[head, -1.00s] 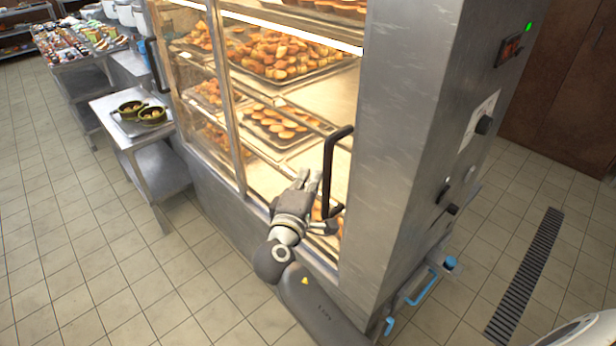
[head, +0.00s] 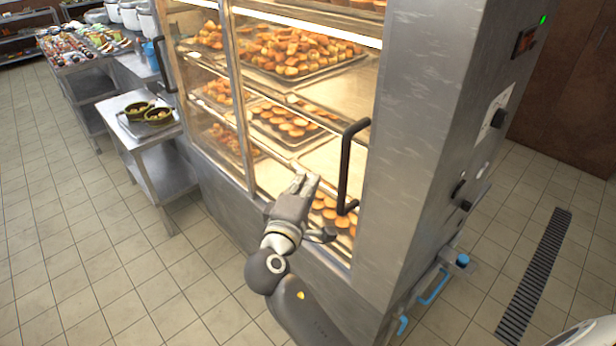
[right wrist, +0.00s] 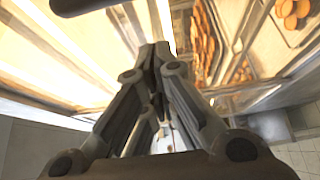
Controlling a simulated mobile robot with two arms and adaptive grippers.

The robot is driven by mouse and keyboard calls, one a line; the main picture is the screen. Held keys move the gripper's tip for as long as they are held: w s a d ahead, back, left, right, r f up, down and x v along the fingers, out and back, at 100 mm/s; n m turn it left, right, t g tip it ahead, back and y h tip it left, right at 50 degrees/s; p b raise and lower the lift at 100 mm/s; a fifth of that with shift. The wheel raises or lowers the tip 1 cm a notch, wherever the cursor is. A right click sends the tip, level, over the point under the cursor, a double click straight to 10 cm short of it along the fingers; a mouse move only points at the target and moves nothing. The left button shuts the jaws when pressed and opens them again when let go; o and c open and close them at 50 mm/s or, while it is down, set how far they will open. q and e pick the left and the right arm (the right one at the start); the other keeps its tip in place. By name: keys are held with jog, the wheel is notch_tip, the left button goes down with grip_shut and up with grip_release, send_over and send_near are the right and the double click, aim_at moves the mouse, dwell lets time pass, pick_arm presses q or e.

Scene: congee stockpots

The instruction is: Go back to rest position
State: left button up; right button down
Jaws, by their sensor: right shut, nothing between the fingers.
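My right gripper (head: 306,183) is in front of the glass display cabinet, just left of the lower end of the black door handle (head: 347,168). Its fingers are together and nothing is between them. In the right wrist view the shut fingers (right wrist: 158,60) point toward the lit glass. A dark bar, likely the handle, crosses the top left of that view. In the head view a gap shows between the fingers and the handle. My left gripper is not in view.
The metal cabinet (head: 425,130) holds trays of baked pastries (head: 300,50). A small steel table (head: 150,150) with two green pots (head: 158,115) stands to the left. Blue pipes (head: 435,287) are at the cabinet's lower right. The tiled floor (head: 80,240) at left is clear.

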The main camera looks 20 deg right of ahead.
jog(key=a+f+n+g+y, duration=0.1)
jog(key=a+f+n+y, duration=0.35)
jog(key=f, duration=1.45)
jog(key=s+a+f+m+g+y, duration=0.15)
jog(key=s+f, duration=0.35)
jog(key=f, duration=0.7)
jog(key=s+a+f+m+g+y, duration=0.1)
jog(key=s+a+f+g+y, duration=0.3)
jog(key=f, duration=0.8)
jog(key=s+d+f+m+g, duration=0.2)
jog(key=s+d+f, duration=0.1)
jog(key=s+f, duration=0.6)
jog(key=s+d+f+m+g, duration=0.2)
jog(key=s+f, duration=0.6)
jog(key=s, duration=0.3)
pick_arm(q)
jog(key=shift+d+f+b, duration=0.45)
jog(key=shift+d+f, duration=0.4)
pick_arm(e)
jog(key=s+d+f+m+g, duration=0.1)
jog(key=s+d+f+m, duration=0.1)
jog(key=s, duration=0.7)
jog(key=s+d+f+m+g+y, duration=0.1)
jog(key=s+d+f+m, duration=0.2)
jog(key=s, duration=0.7)
jog(key=shift+d+f+m, duration=0.3)
jog(key=shift+d+f, duration=0.1)
jog(key=shift+f, duration=0.1)
jog(key=shift+g, duration=0.25)
